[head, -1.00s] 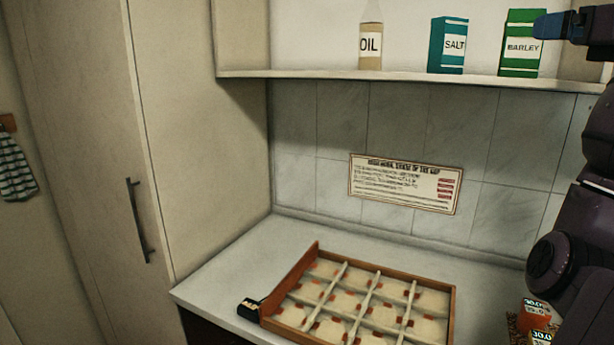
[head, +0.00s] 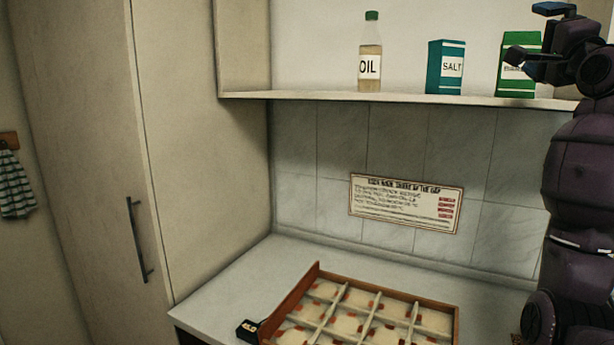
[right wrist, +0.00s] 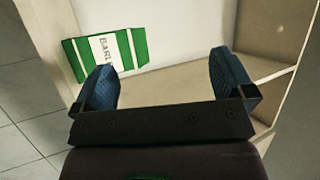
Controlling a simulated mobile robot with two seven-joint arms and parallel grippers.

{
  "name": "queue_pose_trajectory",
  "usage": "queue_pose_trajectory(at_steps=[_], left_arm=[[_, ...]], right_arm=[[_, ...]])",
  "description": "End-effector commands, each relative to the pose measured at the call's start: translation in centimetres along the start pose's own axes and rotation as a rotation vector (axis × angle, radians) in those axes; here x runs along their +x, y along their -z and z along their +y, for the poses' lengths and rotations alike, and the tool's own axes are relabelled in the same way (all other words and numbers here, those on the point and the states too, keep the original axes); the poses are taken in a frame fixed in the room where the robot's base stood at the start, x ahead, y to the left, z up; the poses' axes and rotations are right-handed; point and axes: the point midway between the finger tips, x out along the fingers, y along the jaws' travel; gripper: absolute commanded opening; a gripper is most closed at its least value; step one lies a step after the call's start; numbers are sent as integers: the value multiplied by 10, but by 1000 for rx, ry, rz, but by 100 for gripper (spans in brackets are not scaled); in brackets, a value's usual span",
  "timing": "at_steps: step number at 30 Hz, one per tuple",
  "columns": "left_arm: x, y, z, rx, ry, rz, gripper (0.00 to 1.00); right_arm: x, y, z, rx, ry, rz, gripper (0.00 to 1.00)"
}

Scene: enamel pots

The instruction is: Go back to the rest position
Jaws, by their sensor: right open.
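My right gripper (head: 535,32) is raised at the upper right of the head view, in front of the green barley box (head: 518,72) and partly covering it. In the right wrist view its two blue fingers (right wrist: 163,85) stand wide apart with nothing between them. The barley box (right wrist: 108,50) shows there beyond the left finger. My right arm rises along the right edge of the head view. My left gripper is in neither view.
The shelf (head: 400,97) also holds an oil bottle (head: 370,60) and a teal salt box (head: 446,68). A divided wooden tray (head: 365,310) and a small black object (head: 247,329) are on the counter (head: 235,280). A tall cabinet (head: 195,150) stands left. A printed sign (head: 405,203) is on the tiles.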

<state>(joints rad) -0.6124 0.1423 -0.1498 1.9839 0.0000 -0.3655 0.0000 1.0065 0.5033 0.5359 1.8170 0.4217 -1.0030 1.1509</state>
Motion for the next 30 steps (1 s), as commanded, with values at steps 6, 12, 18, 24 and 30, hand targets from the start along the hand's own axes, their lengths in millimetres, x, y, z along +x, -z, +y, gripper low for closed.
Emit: queue_pose_trajectory(at_steps=[6,12,18,24,30], left_arm=[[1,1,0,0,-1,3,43],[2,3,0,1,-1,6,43],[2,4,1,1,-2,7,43],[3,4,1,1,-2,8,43],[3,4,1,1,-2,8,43]], right_arm=[[-7,-55,80,-527,-21,11,100],[-36,-111,169,-950,-47,-37,100],[-87,-162,256,-1245,-67,-129,100],[-156,-208,334,-1429,-87,-251,100],[-241,-247,402,-1497,-125,-392,100]])
